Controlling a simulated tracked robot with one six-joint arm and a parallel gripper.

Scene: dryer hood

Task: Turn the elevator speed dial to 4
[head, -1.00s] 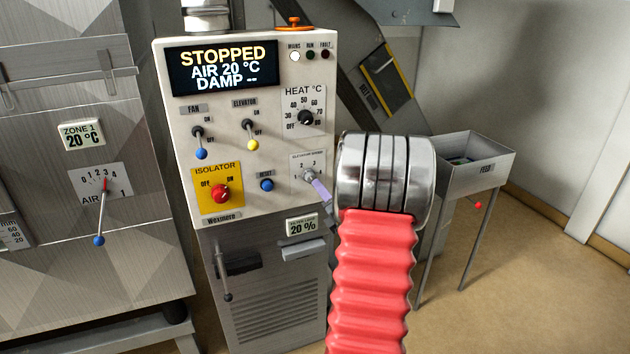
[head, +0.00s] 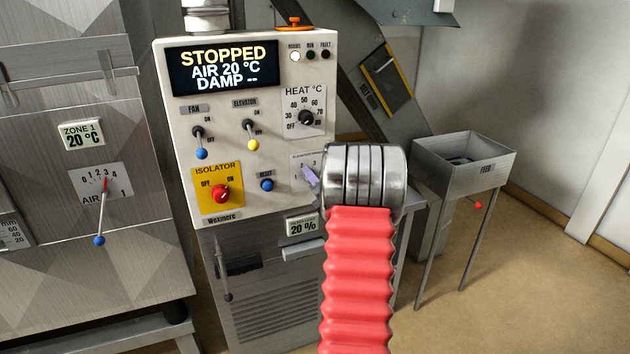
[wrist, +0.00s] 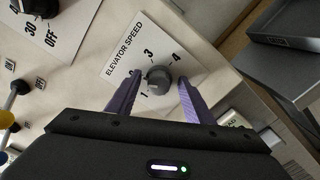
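The elevator speed dial is a grey round knob (wrist: 158,79) on a white plate (wrist: 131,55) labelled ELEVATOR SPEED, with 1, 3 and 4 readable in the wrist view. My gripper (wrist: 156,92) is open, with one purple finger on each side of the knob and gaps visible between them. I cannot make out the pointer's setting. In the head view a purple finger (head: 310,176) is in front of the dial plate (head: 300,160), and my arm hides the plate's right part.
The heat dial (head: 306,118) is just above the speed plate, and the blue reset button (head: 267,185) is to its left. The red isolator knob (head: 221,194) is farther left. The display (head: 222,68) reads STOPPED.

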